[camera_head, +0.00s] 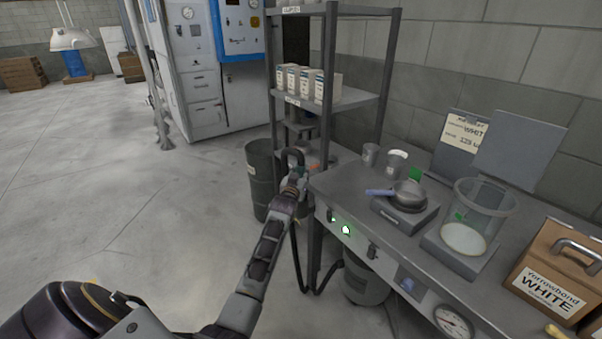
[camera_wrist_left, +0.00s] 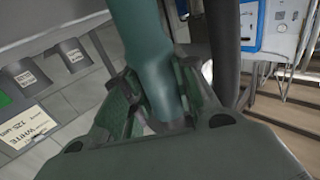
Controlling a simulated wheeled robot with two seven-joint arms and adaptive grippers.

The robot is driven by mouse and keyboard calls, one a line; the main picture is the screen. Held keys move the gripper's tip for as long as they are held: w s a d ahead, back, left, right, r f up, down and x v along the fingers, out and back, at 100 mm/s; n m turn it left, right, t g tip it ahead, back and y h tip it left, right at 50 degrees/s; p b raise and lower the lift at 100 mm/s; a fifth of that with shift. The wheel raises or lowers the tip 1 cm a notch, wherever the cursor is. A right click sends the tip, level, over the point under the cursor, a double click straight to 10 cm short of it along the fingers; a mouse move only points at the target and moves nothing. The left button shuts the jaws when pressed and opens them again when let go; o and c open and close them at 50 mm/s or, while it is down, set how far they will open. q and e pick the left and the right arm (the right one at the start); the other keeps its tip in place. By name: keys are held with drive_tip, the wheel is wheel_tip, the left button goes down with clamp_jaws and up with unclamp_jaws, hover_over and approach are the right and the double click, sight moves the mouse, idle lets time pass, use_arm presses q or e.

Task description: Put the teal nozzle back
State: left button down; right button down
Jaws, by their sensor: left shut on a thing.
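The teal nozzle (camera_wrist_left: 145,50) fills the middle of the left wrist view as a thick teal tube. My left gripper (camera_wrist_left: 155,100) is shut on it, with a finger on either side. In the head view my left gripper (camera_head: 293,180) is beside the left end of the workbench, in front of the shelf rack. The nozzle is mostly hidden there by the gripper. A dark hose (camera_wrist_left: 226,50) runs next to the nozzle in the wrist view. In the head view a black hose (camera_head: 297,262) hangs below the gripper and loops to the floor. My right gripper is not in view.
The workbench (camera_head: 340,190) holds a pan on a scale (camera_head: 405,212), a glass vessel (camera_head: 482,215), cups and a brown case (camera_head: 550,275). The shelf rack (camera_head: 328,60) and a dark drum (camera_head: 262,175) stand close to my left arm. A canister (camera_head: 365,283) sits under the bench. The left floor is clear.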

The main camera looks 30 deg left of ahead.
use_arm(q)
drive_tip(key=shift+f, duration=0.15)
drive_tip(key=c, duration=1.1)
unclamp_jaws()
drive_tip(key=shift+o, duration=0.2)
drive_tip(key=shift+f, duration=0.1)
drive_tip(key=shift+s, duration=0.1)
drive_tip(key=v, duration=1.1)
drive_tip(key=shift+s, duration=0.35)
drive_tip(key=shift+d, duration=0.15)
